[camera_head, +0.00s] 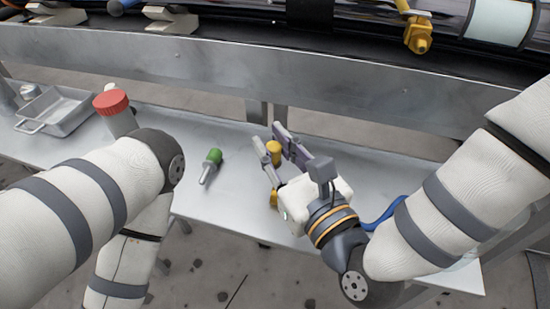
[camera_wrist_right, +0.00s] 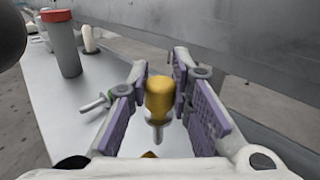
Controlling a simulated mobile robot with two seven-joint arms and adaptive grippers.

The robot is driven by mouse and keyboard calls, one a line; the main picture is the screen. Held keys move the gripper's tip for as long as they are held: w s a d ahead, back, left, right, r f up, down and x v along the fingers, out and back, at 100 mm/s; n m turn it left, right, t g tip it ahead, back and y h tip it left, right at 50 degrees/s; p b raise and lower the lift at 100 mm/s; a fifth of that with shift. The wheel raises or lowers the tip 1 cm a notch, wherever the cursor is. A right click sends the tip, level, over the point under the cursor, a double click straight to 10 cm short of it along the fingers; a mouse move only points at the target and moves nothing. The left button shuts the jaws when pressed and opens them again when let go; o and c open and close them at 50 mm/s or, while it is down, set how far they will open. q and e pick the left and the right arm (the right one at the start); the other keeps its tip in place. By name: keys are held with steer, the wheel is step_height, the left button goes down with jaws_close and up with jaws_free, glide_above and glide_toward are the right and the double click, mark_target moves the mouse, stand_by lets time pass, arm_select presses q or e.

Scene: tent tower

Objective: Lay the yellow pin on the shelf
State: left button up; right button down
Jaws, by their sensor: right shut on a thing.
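The yellow pin (camera_head: 274,151) has a rounded yellow head and is between the fingers of my right gripper (camera_head: 268,141). In the right wrist view the yellow pin (camera_wrist_right: 159,100) stands upright, head up, with a grey metal shank below. My right gripper (camera_wrist_right: 163,80) is shut on it, over the grey metal shelf (camera_head: 225,195). I cannot tell whether the shank's lower end touches the shelf. My left arm comes in from the left, but its gripper is not in view.
A green-headed pin (camera_head: 212,160) lies on the shelf left of my right gripper. A red-capped container (camera_head: 112,104) and a metal tray (camera_head: 58,108) stand farther left. Another yellow piece (camera_head: 274,198) shows beside the gripper, partly hidden. A blue cable (camera_head: 385,215) lies to the right.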

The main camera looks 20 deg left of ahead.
step_height(320, 180, down, 2)
steer(key=shift+f+b, duration=0.25)
steer(key=shift+b, duration=0.1)
steer(key=shift+r, duration=0.35)
steer(key=c, duration=1.4)
jaws_free()
steer(key=shift+f, duration=0.1)
steer(key=shift+c, duration=0.2)
arm_select(q)
steer(key=shift+s+f, duration=0.35)
steer(key=shift+f, duration=0.25)
